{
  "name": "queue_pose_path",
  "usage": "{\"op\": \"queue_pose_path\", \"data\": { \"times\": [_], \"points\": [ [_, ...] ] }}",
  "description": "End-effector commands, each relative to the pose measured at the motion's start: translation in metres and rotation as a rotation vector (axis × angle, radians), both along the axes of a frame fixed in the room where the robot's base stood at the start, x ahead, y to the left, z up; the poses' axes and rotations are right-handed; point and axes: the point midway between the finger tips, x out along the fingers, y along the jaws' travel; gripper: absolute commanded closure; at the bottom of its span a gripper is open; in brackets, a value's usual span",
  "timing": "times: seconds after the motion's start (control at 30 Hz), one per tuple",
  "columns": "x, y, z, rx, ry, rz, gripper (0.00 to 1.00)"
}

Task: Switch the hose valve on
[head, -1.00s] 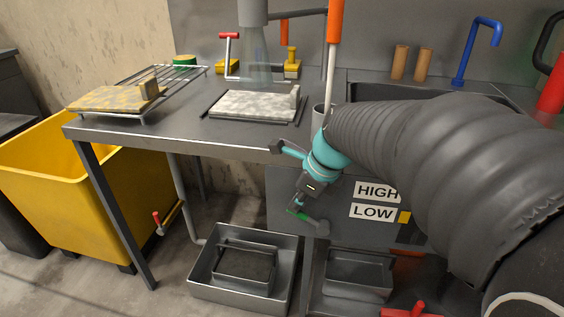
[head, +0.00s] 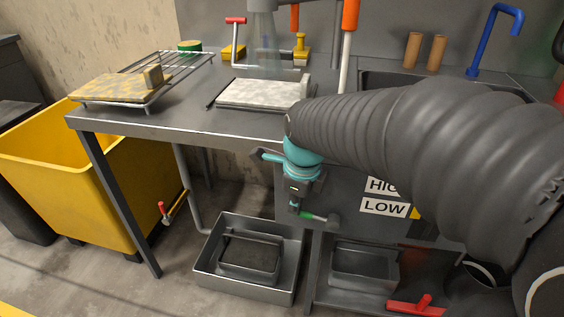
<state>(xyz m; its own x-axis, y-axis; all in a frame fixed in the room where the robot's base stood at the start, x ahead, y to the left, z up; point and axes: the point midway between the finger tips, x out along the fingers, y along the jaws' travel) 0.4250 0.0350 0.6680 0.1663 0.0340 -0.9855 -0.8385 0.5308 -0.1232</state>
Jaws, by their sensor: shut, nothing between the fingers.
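A red-handled valve (head: 164,211) sits on the grey pipe below the left part of the bench, beside the yellow bin. A second lever with a green grip (head: 314,216) and grey round end is on the cabinet front beside the HIGH and LOW labels. I cannot tell for certain which is the hose valve. My gripper (head: 296,206) hangs below my teal wrist, shut, close to the left end of the green grip. I cannot tell whether it touches it. The fingertips are small and partly unclear.
The bench edge (head: 180,135) runs above, with a speckled slab (head: 262,93) and a wire rack (head: 160,68) on top. A yellow bin (head: 60,165) stands left. A grey tray (head: 250,287) lies on the floor below. A red-handled tool (head: 417,306) lies lower right.

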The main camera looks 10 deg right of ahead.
Motion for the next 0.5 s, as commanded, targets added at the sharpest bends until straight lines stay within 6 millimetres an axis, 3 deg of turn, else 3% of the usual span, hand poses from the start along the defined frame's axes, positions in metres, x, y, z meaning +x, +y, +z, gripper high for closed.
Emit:
{"op": "queue_pose_path", "data": {
  "times": [0.5],
  "points": [
    [0.002, 0.014, -0.017, 0.002, 0.001, 0.018, 1.0]
  ]
}}
